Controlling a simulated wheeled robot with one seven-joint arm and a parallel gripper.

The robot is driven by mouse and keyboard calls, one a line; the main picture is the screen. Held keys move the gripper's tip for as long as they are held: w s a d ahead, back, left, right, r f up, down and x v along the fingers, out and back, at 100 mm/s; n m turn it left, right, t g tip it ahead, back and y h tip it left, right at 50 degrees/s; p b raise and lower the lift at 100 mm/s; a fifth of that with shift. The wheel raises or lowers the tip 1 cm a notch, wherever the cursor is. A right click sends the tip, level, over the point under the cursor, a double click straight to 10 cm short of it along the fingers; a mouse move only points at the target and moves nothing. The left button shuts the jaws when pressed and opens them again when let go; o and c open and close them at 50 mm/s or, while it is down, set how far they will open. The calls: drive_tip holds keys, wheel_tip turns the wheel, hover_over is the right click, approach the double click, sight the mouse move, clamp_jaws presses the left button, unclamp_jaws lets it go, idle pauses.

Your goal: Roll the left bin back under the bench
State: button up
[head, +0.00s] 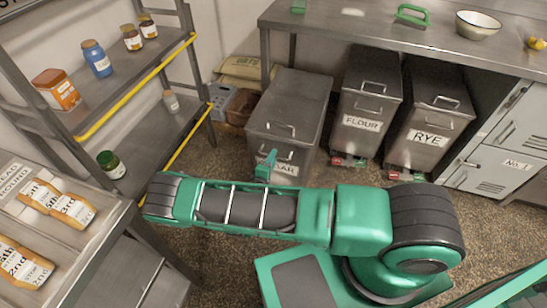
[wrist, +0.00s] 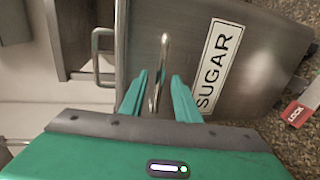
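The left bin is a grey metal bin (head: 292,98) labelled SUGAR, standing out in front of the bench (head: 360,25). In the wrist view its front (wrist: 255,60) is close, with the label (wrist: 216,65) to the right of my gripper. My gripper (head: 266,165) is at the bin's front in the head view and partly covers the label. In the wrist view my gripper (wrist: 160,78) is open, with its fingers apart on either side of the front handle (wrist: 164,48). Whether a finger touches the handle I cannot tell. A second handle (wrist: 104,55) shows further left.
The FLOUR bin (head: 364,100) and RYE bin (head: 432,115) stand to the right, under the bench. A grey locker (head: 500,150) is further right. A crate (head: 220,100) and an oats sack (head: 250,68) lie behind left. Shelving with jars (head: 135,95) stands left.

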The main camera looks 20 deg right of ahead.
drive_tip(key=shift+x, duration=1.1)
clamp_jaws()
